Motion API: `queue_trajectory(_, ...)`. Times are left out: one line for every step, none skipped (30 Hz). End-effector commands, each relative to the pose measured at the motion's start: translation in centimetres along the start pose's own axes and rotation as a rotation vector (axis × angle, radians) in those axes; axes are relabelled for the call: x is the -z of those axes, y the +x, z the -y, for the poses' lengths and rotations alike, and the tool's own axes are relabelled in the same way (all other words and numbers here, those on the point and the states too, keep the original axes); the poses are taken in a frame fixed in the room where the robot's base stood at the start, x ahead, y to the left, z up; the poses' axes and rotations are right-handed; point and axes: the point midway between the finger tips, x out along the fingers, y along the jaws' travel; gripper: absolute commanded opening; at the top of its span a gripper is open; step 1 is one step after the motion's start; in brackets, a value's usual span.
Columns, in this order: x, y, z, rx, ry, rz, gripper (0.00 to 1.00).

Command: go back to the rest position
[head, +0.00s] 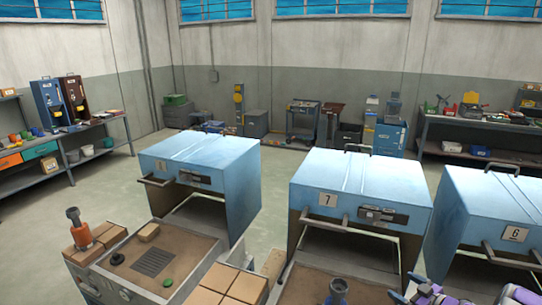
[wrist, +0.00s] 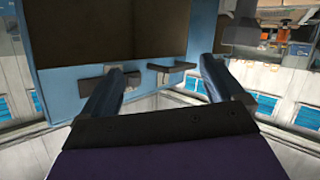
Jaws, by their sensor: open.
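My gripper (wrist: 163,66) is open in the wrist view, its two dark fingers spread wide with nothing held between them. Beyond the fingers, the wrist view shows a blue housing (wrist: 48,85) with a dark panel and dark fittings. I cannot tell how far it is from the fingertips. Purple and grey parts at the lower right edge of the head view look like my arm; the fingers cannot be made out there.
Blue boxes numbered 7 (head: 362,188) and 6 (head: 490,215) stand ahead, with another blue box (head: 205,165) to their left. A bench (head: 190,245) with bricks and an orange-based part (head: 77,232) is at front left. Open floor (head: 285,165) lies behind.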

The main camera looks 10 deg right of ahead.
Motion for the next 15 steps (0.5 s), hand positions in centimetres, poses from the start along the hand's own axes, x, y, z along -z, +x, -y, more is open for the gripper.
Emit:
queue_trajectory(1.7,0.8,-0.7,-0.031,-0.024,0.038,0.95)
queue_trajectory(2.5,1.2,-1.3,-0.056,-0.034,0.068,0.95)
queue_trajectory(3.5,1.5,-2.1,-0.089,-0.046,0.103,0.95)
queue_trajectory(4.2,1.8,-2.6,-0.113,-0.052,0.131,0.95)
queue_trajectory(4.9,1.9,-3.1,-0.136,-0.058,0.155,0.95)
queue_trajectory(6.0,2.1,-3.6,-0.168,-0.064,0.190,0.95)
queue_trajectory(6.6,2.1,-3.9,-0.191,-0.065,0.216,0.95)
queue_trajectory(7.2,2.2,-4.1,-0.213,-0.066,0.243,0.95)
queue_trajectory(8.3,2.1,-4.3,-0.242,-0.068,0.276,0.95)
queue_trajectory(9.0,2.1,-4.4,-0.263,-0.067,0.301,0.95)
queue_trajectory(9.8,2.0,-4.3,-0.283,-0.067,0.326,0.95)
queue_trajectory(10.9,1.8,-4.3,-0.311,-0.066,0.356,0.95)
queue_trajectory(11.6,1.6,-4.1,-0.331,-0.061,0.383,0.95)
queue_trajectory(12.3,1.4,-3.8,-0.347,-0.056,0.406,0.95)
queue_trajectory(13.2,1.0,-3.4,-0.371,-0.049,0.440,0.95)
